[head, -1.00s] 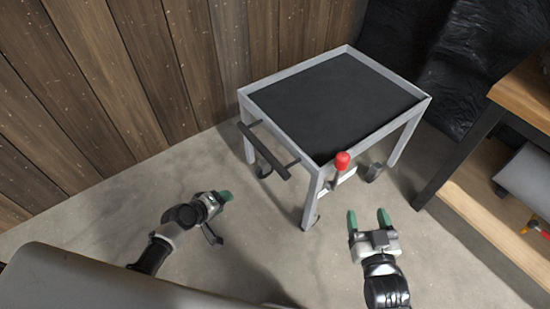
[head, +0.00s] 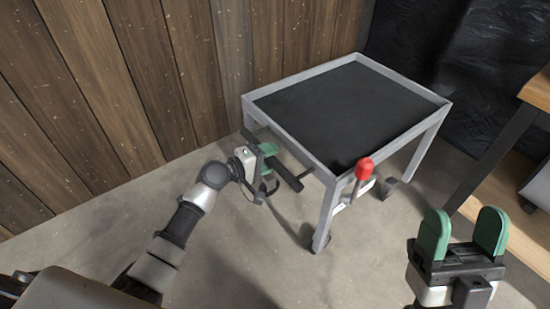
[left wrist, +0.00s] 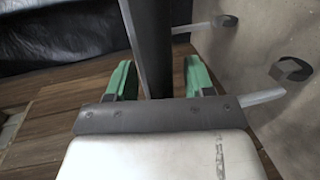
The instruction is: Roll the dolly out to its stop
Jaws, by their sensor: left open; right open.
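The dolly is a grey-framed cart (head: 398,136) with a black top and castors. Its black bar handle (head: 287,178) sticks out on the near left side. A red-knobbed lever (head: 365,168) stands at the near edge. My left gripper (head: 265,155) is at the handle, open, and hides part of it. In the left wrist view the dark handle bar (left wrist: 149,40) passes between the green fingers of the left gripper (left wrist: 159,80), with a gap visible on the right side. My right gripper (head: 462,220) is open and empty, at the lower right, apart from the cart.
A wood-plank wall (head: 120,80) runs behind and left of the cart. A wooden shelf unit (head: 510,190) with dark legs stands at the right. Black sheeting (head: 480,60) hangs at the back right. The concrete floor (head: 260,260) in front of the cart is bare.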

